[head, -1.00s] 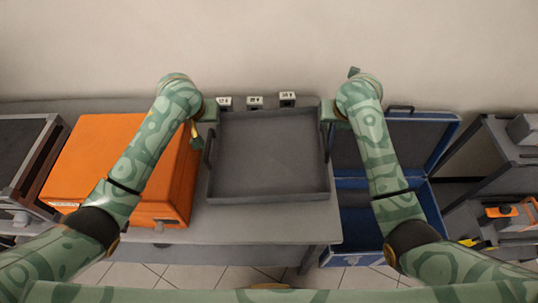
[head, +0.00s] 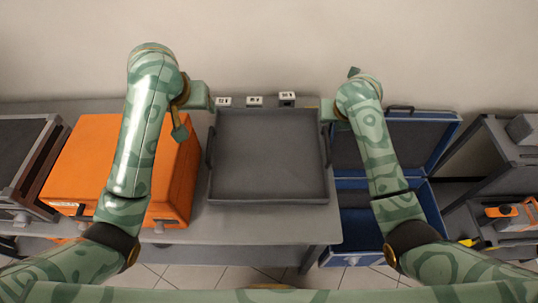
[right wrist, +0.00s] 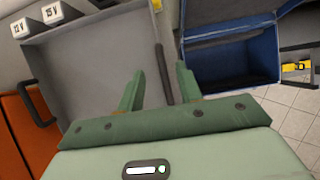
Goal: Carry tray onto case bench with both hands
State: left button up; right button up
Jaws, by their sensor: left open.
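The tray (head: 268,155) is grey, shallow and rectangular, and lies flat on a grey bench (head: 250,226). It has dark handles on its left and right sides. My left gripper (head: 192,112) is open and empty, up and left of the tray's left handle (head: 209,148), apart from it. My right gripper (head: 328,112) is at the tray's far right corner. In the right wrist view its two fingers (right wrist: 160,88) stand apart, with the right handle (right wrist: 164,75) between them in the picture; whether they touch it cannot be told.
An orange case (head: 80,150) stands left of the tray. An open blue case (head: 365,225) is at the right, beside the bench. Small labelled blocks (head: 255,101) stand behind the tray. A dark-topped unit (head: 22,155) is at far left. The bench front is clear.

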pick_arm(q)
jog(key=shift+s+r, duration=0.2)
jog(key=shift+r, duration=0.1)
pick_arm(e)
jog(key=o, duration=0.8)
jog(key=v, duration=1.2)
